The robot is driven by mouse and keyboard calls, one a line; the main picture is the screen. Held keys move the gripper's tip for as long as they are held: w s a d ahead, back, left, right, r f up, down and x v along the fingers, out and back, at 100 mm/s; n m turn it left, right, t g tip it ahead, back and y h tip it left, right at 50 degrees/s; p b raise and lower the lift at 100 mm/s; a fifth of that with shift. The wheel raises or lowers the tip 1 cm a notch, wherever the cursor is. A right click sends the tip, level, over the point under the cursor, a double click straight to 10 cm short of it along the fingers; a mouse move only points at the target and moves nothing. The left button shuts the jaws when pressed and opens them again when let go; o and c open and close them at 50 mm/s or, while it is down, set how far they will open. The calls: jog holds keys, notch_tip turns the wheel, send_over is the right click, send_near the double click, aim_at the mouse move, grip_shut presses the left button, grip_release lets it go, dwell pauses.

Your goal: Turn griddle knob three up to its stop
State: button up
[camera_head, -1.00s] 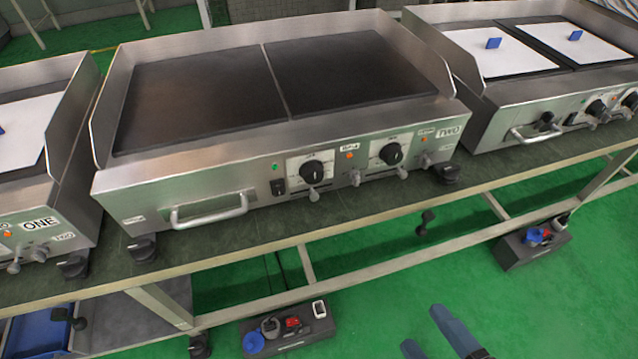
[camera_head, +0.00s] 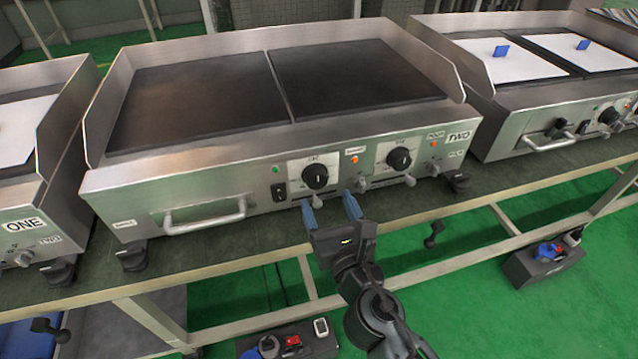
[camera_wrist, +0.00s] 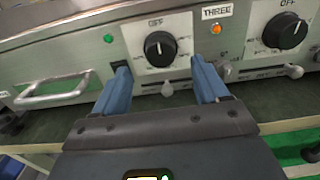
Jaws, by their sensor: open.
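The griddle in the middle (camera_head: 215,150) has two black round knobs on white dial plates. The left knob (camera_head: 317,176) has a small label reading THREE (camera_wrist: 217,11) to its upper right in the wrist view, above an orange lamp. This left knob (camera_wrist: 159,45) lies between my fingers in the wrist view, beyond the tips, its white mark toward OFF at the top. The right knob (camera_head: 398,158) also shows in the wrist view (camera_wrist: 286,30). My gripper (camera_head: 328,203) is open and empty, with blue fingers in front of and below the left knob, not visibly touching it.
Small metal levers (camera_head: 362,184) stick out below the panel near the fingertips. A bar handle (camera_head: 204,218) and a black switch (camera_head: 279,192) lie left of the knob. Other griddles stand on both sides. The table edge (camera_head: 230,269) runs below the fingers.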

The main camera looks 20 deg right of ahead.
aim_at(318, 182)
jog(key=w, duration=0.6)
jog(key=shift+w, duration=0.3)
jog(key=shift+c, duration=0.3)
jog(key=c, duration=1)
jog(key=shift+o, duration=0.2)
